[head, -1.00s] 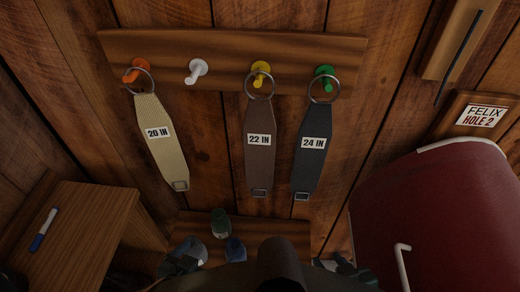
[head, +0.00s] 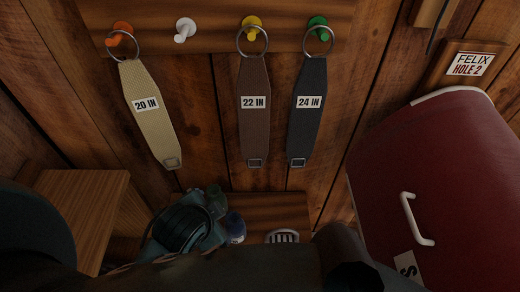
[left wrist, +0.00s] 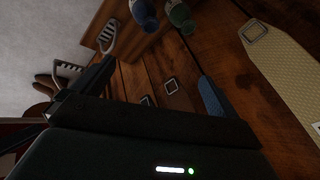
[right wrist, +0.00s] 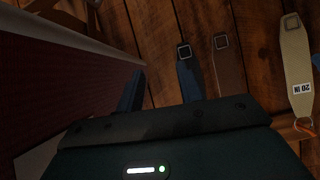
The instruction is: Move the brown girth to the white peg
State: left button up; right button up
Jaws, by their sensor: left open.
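The brown girth (head: 254,115), labelled 22 IN, hangs by its ring from the yellow peg (head: 251,22). The white peg (head: 185,29) is bare, to its left. My left gripper (left wrist: 157,80) is open and empty, below the girths; the head view shows its dark teal body near the bottles. The brown girth's lower buckle seems to show between its fingers in the left wrist view, farther off. In the right wrist view the brown girth (right wrist: 227,70) hangs right of the dark girth.
A cream girth (head: 150,110) hangs on the orange peg, a black girth (head: 307,110) on the green peg. A red chest (head: 450,170) stands right, a wooden table (head: 85,195) left.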

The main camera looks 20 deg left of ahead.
pick_arm(q)
jog(key=w+d+r+m+t+y, duration=0.2)
jog(key=w+r+m+t+y, duration=0.15)
jog(key=w+r+m, duration=0.6)
jog(key=m+t, duration=0.8)
jog(key=m, duration=0.7)
send_near(253, 96)
jog(key=shift+y, duration=0.25)
jog(key=x, duration=0.3)
jog(key=f+x, duration=0.1)
jog(key=x, duration=0.6)
jog(key=shift+d+f, duration=0.15)
jog(key=shift+f, duration=0.2)
jog(key=shift+w, duration=0.4)
jog(key=c, duration=1.3)
jog(key=shift+r+p, duration=0.85)
jog(key=shift+p, duration=0.4)
